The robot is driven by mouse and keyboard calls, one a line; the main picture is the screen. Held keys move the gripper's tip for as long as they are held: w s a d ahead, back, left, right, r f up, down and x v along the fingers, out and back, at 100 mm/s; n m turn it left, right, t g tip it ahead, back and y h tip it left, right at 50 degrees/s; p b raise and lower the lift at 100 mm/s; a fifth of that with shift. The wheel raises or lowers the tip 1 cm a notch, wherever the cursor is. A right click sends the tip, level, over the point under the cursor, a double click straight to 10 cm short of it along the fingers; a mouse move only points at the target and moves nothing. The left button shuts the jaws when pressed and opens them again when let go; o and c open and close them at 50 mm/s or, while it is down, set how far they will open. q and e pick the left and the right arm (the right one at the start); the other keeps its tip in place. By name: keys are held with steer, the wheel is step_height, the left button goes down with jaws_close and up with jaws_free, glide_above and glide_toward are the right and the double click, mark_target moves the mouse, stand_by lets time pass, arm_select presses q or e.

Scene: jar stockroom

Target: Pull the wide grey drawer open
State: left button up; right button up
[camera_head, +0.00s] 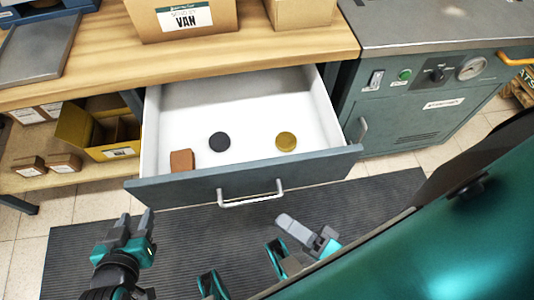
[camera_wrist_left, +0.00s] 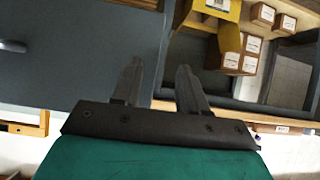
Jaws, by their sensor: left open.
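The wide grey drawer (camera_head: 160,193) stands pulled out from under the wooden bench in the head view, its white inside showing. Its pale bar handle (camera_head: 251,198) is free, with no gripper on it. My left gripper (camera_head: 137,222) is open and empty, in front of and below the drawer's left end, apart from the handle. In the left wrist view its two fingers (camera_wrist_left: 158,85) are spread, with the drawer front (camera_wrist_left: 75,50) and handle (camera_wrist_left: 12,46) to the left. My right gripper (camera_head: 305,232) is below and right of the handle; its jaw gap is unclear.
Inside the drawer lie a brown block (camera_head: 182,160), a dark round lid (camera_head: 219,142) and a gold round lid (camera_head: 286,141). A yellow bin (camera_head: 75,128) and small boxes sit on the shelf at left. A grey-green machine (camera_head: 420,110) stands right of the drawer.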

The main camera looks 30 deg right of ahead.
arm_select(q)
steer(key=shift+w, duration=0.1)
arm_select(e)
steer(key=shift+v, duration=1.9)
arm_select(q)
steer(key=shift+d, duration=0.1)
